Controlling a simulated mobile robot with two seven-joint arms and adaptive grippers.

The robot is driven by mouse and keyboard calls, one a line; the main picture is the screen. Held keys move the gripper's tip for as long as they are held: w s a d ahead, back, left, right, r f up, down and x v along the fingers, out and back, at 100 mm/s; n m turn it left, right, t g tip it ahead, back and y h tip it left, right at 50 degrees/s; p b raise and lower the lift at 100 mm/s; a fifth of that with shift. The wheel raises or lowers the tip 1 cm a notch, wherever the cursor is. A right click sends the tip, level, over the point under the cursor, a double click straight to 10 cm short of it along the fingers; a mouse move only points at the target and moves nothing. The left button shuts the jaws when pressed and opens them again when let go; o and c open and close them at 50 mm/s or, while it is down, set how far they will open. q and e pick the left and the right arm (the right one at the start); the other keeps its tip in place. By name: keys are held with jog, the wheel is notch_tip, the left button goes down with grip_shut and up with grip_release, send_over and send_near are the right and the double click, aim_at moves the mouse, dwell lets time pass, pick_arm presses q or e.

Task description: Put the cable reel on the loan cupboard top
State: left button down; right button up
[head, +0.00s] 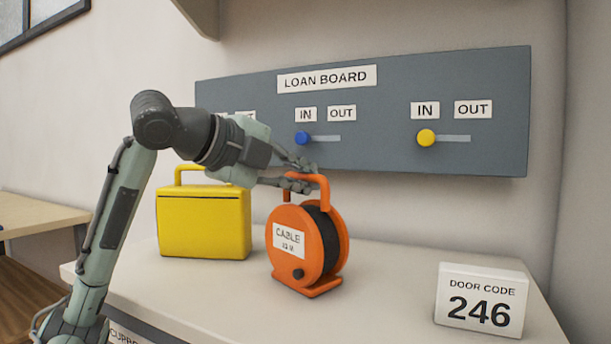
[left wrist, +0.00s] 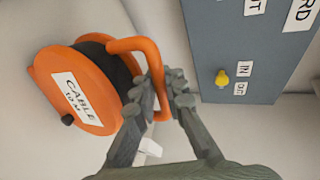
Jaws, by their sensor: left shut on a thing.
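The cable reel (head: 292,240) is orange with a black drum and a white "CABLE" label. It is upright on the pale loan cupboard top (head: 390,285), and I cannot tell whether its foot is touching or just clear of the surface. My left gripper (head: 309,177) is shut on the reel's orange top handle. In the left wrist view the reel (left wrist: 70,85) lies at the left, with the gripper fingers (left wrist: 166,92) closed around the handle. My right gripper is not in view.
A yellow case (head: 203,225) stands left of the reel. A white "DOOR CODE 246" block (head: 481,300) stands at the right front. The grey loan board (head: 380,110) with sliding knobs hangs on the wall behind. A wooden table (head: 35,215) is at far left. Cupboard top between reel and block is clear.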

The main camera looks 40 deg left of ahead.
pick_arm(q)
jog(key=shift+r, duration=0.1)
jog(key=c, duration=1.9)
grip_release()
jog(key=shift+c, duration=0.2)
jog(key=o, duration=0.3)
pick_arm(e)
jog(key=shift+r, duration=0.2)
pick_arm(q)
jog(key=shift+o, duration=0.2)
